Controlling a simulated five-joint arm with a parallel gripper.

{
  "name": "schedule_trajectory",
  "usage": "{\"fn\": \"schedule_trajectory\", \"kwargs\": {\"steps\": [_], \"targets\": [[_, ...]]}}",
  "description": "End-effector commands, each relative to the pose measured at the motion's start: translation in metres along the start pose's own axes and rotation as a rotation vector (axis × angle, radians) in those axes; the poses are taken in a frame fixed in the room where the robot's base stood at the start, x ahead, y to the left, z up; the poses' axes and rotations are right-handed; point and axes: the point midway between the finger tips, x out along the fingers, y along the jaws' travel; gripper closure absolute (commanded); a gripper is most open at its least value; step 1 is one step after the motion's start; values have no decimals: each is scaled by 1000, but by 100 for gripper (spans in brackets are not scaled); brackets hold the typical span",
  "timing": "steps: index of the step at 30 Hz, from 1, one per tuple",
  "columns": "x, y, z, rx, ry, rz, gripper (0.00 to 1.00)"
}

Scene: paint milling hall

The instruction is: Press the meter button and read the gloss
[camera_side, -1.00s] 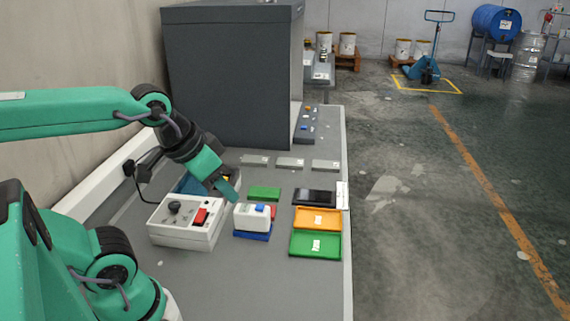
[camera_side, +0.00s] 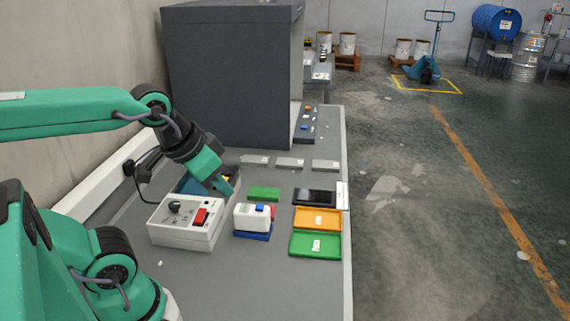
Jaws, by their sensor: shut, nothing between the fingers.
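A small white meter (camera_side: 250,217) with a blue button (camera_side: 260,208) on top stands on a blue base (camera_side: 252,236) on the grey bench. A bit of red shows at its right side. My gripper (camera_side: 231,194) is shut and empty, tilted down to the right. In the picture it is just above and left of the meter; no contact with the blue button shows. Any reading on the meter cannot be made out from this view.
A white control box (camera_side: 187,222) with a black knob and red switch stands left of the meter. A green block (camera_side: 264,193), black panel (camera_side: 315,196), orange tray (camera_side: 296,219) and green tray (camera_side: 293,244) lie around it. A dark cabinet (camera_side: 230,75) stands behind. The bench front is clear.

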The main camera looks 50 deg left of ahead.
Motion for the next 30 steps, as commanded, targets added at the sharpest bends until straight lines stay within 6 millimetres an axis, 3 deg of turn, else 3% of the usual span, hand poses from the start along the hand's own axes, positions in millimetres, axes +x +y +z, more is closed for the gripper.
{"fn": "schedule_trajectory", "kwargs": {"steps": [30], "targets": [[1, -4, -9, 25, -66, -6, 100]]}}
